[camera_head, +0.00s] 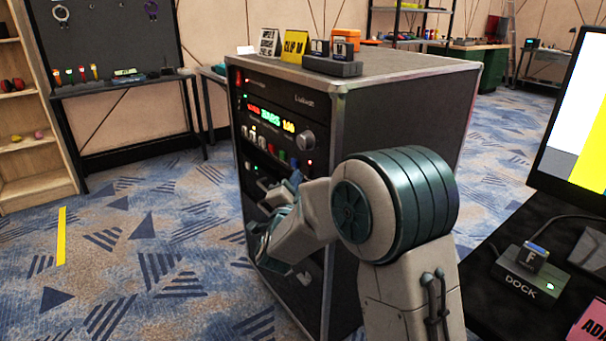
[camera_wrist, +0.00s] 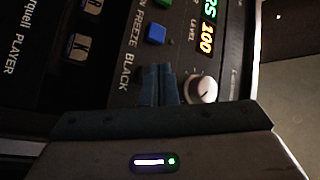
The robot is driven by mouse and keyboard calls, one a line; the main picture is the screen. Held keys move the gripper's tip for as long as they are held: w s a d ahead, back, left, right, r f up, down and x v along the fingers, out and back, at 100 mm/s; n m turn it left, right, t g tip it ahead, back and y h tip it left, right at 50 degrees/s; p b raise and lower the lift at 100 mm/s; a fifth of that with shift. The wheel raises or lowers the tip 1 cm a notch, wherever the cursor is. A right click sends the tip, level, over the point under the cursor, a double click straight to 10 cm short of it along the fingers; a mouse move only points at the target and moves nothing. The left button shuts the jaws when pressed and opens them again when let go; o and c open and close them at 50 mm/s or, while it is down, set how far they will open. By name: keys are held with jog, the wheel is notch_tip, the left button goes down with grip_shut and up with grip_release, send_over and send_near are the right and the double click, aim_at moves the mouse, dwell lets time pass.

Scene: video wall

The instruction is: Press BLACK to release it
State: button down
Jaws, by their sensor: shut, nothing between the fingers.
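The BLACK label (camera_wrist: 126,70) shows on the dark front panel in the wrist view, which sees the panel turned sideways. My gripper (camera_wrist: 163,72) is shut and empty, with its fingertips beside that label. They cover the spot where the BLACK button would sit, so its state is hidden, and I cannot tell whether the tips touch it. A blue button (camera_wrist: 156,34) beside FREEZE lies just above the tips.
A silver knob (camera_wrist: 203,88) sits close right of my fingers in the wrist view. The display (camera_head: 270,117) reads BARS 100. The rack (camera_head: 400,105) carries small items on top. A desk with a monitor (camera_head: 575,110) and a dock (camera_head: 525,278) stands at the right.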

jog(key=shift+w+d, duration=0.1)
jog(key=shift+d, duration=0.05)
dwell(0.5)
jog(key=shift+w+d+b, duration=0.25)
jog(key=shift+b, duration=0.25)
jog(key=shift+w+d, duration=0.1)
jog(key=shift+d, duration=0.1)
jog(key=shift+a, duration=0.1)
jog(key=shift+s+a+b, duration=0.35)
jog(key=shift+a+b, duration=0.15)
jog(key=shift+b, duration=0.1)
jog(key=s+a+b, duration=0.1)
jog(key=a, duration=0.1)
jog(key=s+a, duration=0.2)
jog(key=a, duration=0.1)
jog(key=shift+s+b, duration=0.2)
jog(key=shift+b, duration=0.15)
jog(key=shift+r, duration=0.15)
